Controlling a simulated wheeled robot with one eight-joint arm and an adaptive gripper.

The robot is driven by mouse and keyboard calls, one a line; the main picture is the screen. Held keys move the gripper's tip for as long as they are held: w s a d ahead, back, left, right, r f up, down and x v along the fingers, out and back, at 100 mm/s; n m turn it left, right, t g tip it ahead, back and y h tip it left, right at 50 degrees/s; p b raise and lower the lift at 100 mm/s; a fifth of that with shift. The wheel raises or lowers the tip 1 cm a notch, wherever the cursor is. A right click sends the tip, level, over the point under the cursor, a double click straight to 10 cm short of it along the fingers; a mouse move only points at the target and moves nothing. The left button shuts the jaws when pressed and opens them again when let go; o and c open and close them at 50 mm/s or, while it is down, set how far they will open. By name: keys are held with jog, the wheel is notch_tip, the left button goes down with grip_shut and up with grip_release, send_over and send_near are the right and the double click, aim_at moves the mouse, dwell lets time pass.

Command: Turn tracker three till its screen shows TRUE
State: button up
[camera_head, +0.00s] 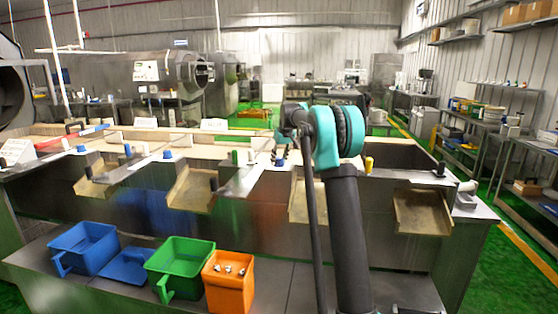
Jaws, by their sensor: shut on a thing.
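My arm (348,235) rises from the bottom of the head view to a teal and black joint (339,136). A dark arm part (295,116) lies left of that joint, over the long metal counter. My gripper's fingers are hidden behind the arm, and I cannot see what is between them. A small blue-topped knob (280,159) stands on the counter just below the dark part. No tracker can be told as number three, and no screen text is readable.
The metal counter (125,222) has several small coloured knobs and sloping trays. On its front ledge stand a blue bin (84,246), a green bin (180,262) and an orange bin (229,281). Shelves line the right wall. A yellow-lined green floor lies on the right.

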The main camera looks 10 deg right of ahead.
jog(key=m+h, duration=0.1)
jog(key=m, duration=0.3)
jog(key=shift+m+h, duration=0.3)
jog(key=shift+h, duration=0.1)
dwell(0.4)
jog(key=o, duration=1.2)
jog(key=shift+c, duration=0.2)
jog(key=v, duration=1.2)
jog(key=shift+s+f, duration=0.1)
jog(key=shift+s, duration=0.1)
